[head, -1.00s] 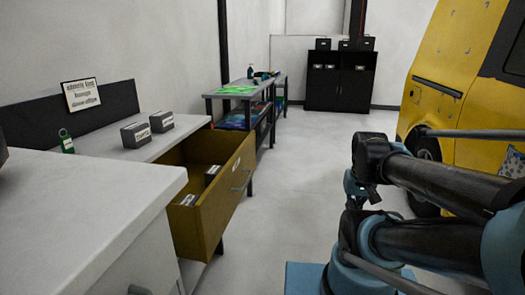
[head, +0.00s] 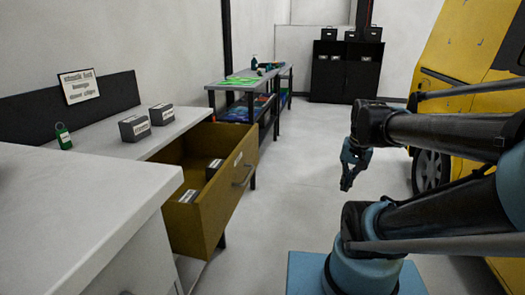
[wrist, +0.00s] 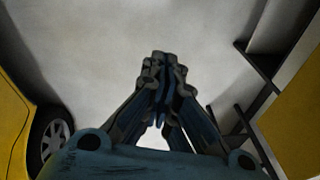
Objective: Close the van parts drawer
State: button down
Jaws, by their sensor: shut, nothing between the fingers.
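The van parts drawer (head: 222,203) is a brown wooden drawer pulled well out of the grey-topped bench, with a metal handle (head: 242,176) on its front. A few small dark labelled boxes (head: 213,168) lie inside it. My gripper (head: 346,186) hangs pointing down over the floor, to the right of the drawer front and apart from it. Its fingers (wrist: 163,65) are together and empty in the wrist view. The edge of a brown-yellow panel (wrist: 295,128), which looks like the drawer, shows at the right of the wrist view.
A yellow van (head: 455,60) stands on the right. A black cabinet (head: 345,72) is at the back. The floor (head: 290,200) between drawer and gripper is clear.

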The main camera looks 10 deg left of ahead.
jog(key=w+a+r+m+g+y, duration=0.1)
jog(key=w+a+r+m+y, duration=0.15)
jog(key=w+a+m, duration=0.8)
jog(key=w+a+r+m+g+y, duration=0.1)
jog(key=w+a+r+m, duration=0.35)
jog(key=w+a, duration=1)
jog(key=w+a+f, duration=0.2)
jog(key=a+f, duration=0.4)
jog(key=f, duration=0.3)
jog(key=shift+a+f+m, duration=0.15)
jog(key=shift+f+m, duration=0.2)
jog(key=shift+m, duration=0.05)
jog(key=shift+w, duration=0.1)
